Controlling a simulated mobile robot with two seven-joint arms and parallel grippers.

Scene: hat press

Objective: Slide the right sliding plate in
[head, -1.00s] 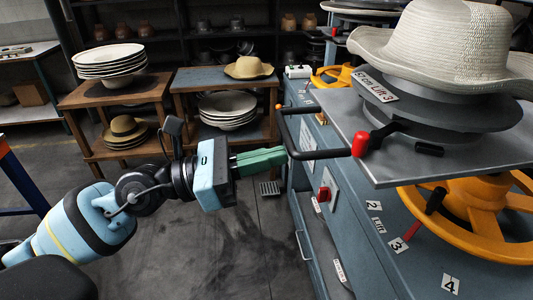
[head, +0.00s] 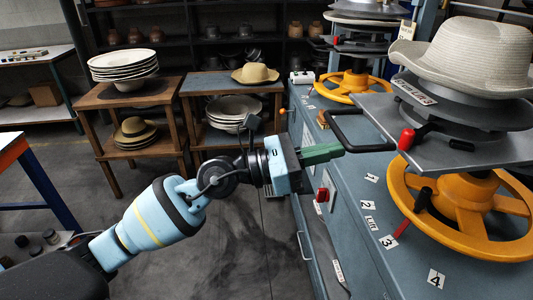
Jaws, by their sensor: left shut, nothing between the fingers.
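The right sliding plate (head: 385,108) is a grey metal sheet at the right, with a black loop handle (head: 350,147) on its left edge. A dark round base with a woven straw hat (head: 468,58) rests on it. My left gripper (head: 340,150) has green fingers and is shut, empty, with its tips at the handle's lower left corner. I cannot tell whether they touch it. My right gripper is not in view.
An orange handwheel (head: 470,215) stands under the plate on the blue-grey machine bench (head: 375,215). A second orange wheel (head: 350,85) is farther back. Wooden tables (head: 130,88) with plates and hats stand behind left. Floor between is clear.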

